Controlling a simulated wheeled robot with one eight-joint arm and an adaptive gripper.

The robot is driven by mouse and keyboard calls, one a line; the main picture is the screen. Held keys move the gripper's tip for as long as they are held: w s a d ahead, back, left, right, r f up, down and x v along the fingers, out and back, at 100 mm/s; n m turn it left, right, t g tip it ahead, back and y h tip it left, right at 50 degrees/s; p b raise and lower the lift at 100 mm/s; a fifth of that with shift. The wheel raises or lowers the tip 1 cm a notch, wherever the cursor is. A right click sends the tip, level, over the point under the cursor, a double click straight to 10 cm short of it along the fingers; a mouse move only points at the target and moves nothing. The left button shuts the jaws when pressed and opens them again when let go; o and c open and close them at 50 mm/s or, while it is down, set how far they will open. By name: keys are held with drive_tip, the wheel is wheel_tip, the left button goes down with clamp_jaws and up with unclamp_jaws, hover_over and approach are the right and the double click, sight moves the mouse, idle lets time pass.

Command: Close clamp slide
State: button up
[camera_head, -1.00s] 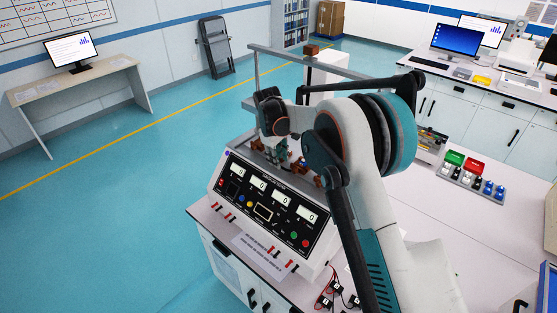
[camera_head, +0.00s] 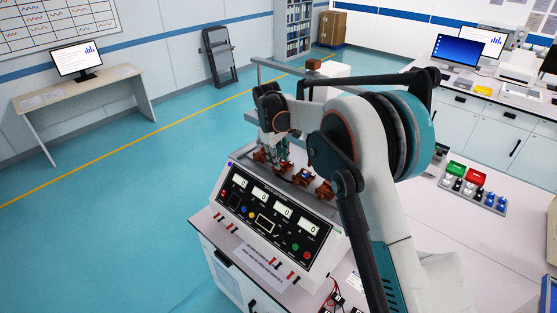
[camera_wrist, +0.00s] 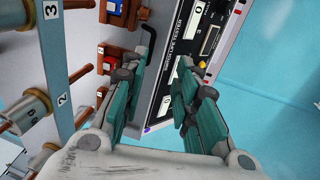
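The white life tester (camera_head: 322,258) stands on the bench with its black front panel facing forward. Orange-brown clamps (camera_head: 303,176) sit in a row along its upper back edge. My gripper (camera_head: 273,152) is above the left part of this row, partly hidden by its own links. In the wrist view, my gripper (camera_wrist: 166,58) has its two teal fingers apart, with the panel's edge showing between them. Red and brown clamp blocks (camera_wrist: 113,52) lie just left of the fingers. Copper rods with silver cylinders (camera_wrist: 32,105) are farther left. Contact with any clamp slide cannot be told.
A blue-grey bar (camera_wrist: 58,75) numbered 2 and 3 runs beside the cylinders. Red and black leads (camera_head: 333,298) lie at the tester's front. Green and red bins (camera_head: 475,179) stand on the right bench.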

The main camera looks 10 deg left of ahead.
drive_tip(key=r, duration=0.1)
drive_tip(key=r+p, duration=0.1)
drive_tip(key=r, duration=0.3)
drive_tip(key=shift+s+a, duration=0.2)
drive_tip(key=shift+s, duration=0.2)
drive_tip(key=shift+f, duration=0.1)
idle(0.5)
wheel_tip(320, 180, up, 12)
drive_tip(key=s+a, duration=0.1)
drive_tip(key=shift+s, duration=0.4)
drive_tip(key=shift+f, duration=0.1)
drive_tip(key=shift+c, duration=0.5)
